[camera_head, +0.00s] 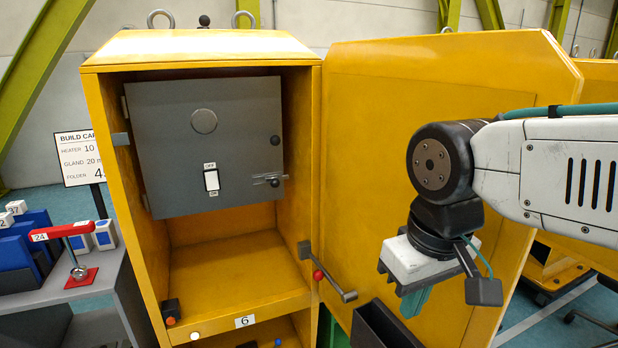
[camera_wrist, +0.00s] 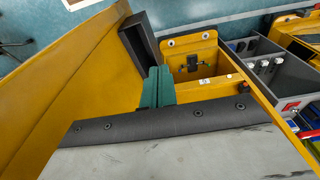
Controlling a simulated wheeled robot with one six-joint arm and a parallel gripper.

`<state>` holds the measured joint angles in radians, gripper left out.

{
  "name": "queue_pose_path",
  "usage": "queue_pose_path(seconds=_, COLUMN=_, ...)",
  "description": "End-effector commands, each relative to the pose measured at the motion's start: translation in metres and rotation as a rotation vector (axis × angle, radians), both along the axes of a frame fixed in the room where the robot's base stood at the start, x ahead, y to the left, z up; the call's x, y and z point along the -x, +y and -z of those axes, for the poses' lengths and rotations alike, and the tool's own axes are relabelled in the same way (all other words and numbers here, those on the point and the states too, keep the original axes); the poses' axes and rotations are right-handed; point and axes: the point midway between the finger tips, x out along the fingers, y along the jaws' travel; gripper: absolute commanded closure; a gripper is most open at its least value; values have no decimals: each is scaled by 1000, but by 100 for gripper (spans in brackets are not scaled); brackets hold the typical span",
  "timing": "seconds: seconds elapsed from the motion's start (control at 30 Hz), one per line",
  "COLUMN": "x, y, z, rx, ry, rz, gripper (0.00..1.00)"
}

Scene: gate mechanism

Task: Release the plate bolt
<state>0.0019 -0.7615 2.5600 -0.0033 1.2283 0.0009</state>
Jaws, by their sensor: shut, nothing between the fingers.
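A grey plate (camera_head: 225,120) hangs inside the yellow cabinet (camera_head: 101,150). A small metal bolt with a dark knob (camera_head: 271,179) sits at the plate's right edge, close to the cabinet wall. The plate also carries a white rocker switch (camera_head: 211,180), a round disc and a black knob. My gripper (camera_head: 415,302) is to the right of the cabinet, in front of the open door and lower than the bolt. Its green fingers (camera_wrist: 157,88) are closed together with nothing held. The grey plate does not clearly show in the wrist view.
The yellow door (camera_head: 425,130) stands open to the right, with a black bin (camera_head: 382,328) low on it. A lever with a red knob (camera_head: 318,275) juts from the cabinet's right edge. A grey bench with a red-handled tool (camera_head: 65,231) stands left.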

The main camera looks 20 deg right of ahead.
Motion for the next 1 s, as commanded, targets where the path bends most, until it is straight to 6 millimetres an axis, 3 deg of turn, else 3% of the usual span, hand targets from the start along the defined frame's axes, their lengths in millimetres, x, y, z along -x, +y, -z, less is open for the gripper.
queue_pose_path(seconds=0.33, x=-1, y=0, z=0, rx=0, ry=-1, rz=1, gripper=100)
queue_pose_path(seconds=0.47, x=-15, y=-1, z=2, rx=-5, ry=-36, rz=37, gripper=100)
queue_pose_path(seconds=0.57, x=-46, y=-3, z=7, rx=-19, ry=-112, rz=111, gripper=100)
queue_pose_path(seconds=1.0, x=-246, y=6, z=22, rx=-320, ry=-668, rz=614, gripper=100)
